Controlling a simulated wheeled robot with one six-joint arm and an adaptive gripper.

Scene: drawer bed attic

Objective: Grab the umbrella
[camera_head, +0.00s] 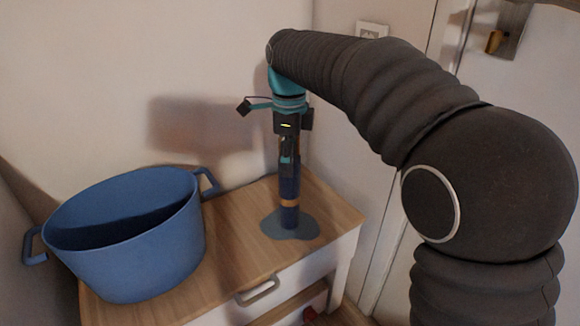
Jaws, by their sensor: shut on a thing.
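The umbrella (289,188) appears as a slim, dark blue upright shape with tan-orange bands, on the wooden top of a small cabinet. A flat blue-grey shape (290,224) spreads around its foot; I cannot tell whether it is part of the umbrella. My gripper (288,158) points straight down from above and is shut on the umbrella's upper part. The fingers hide some of that part, and the exact contact is too small to see.
A large blue pot (140,262) with two side handles stands left on the cabinet (236,222). The cabinet has a drawer with a metal handle (258,291). A wall stands close behind, with a socket (371,29). A white door with a handle (495,41) is at right.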

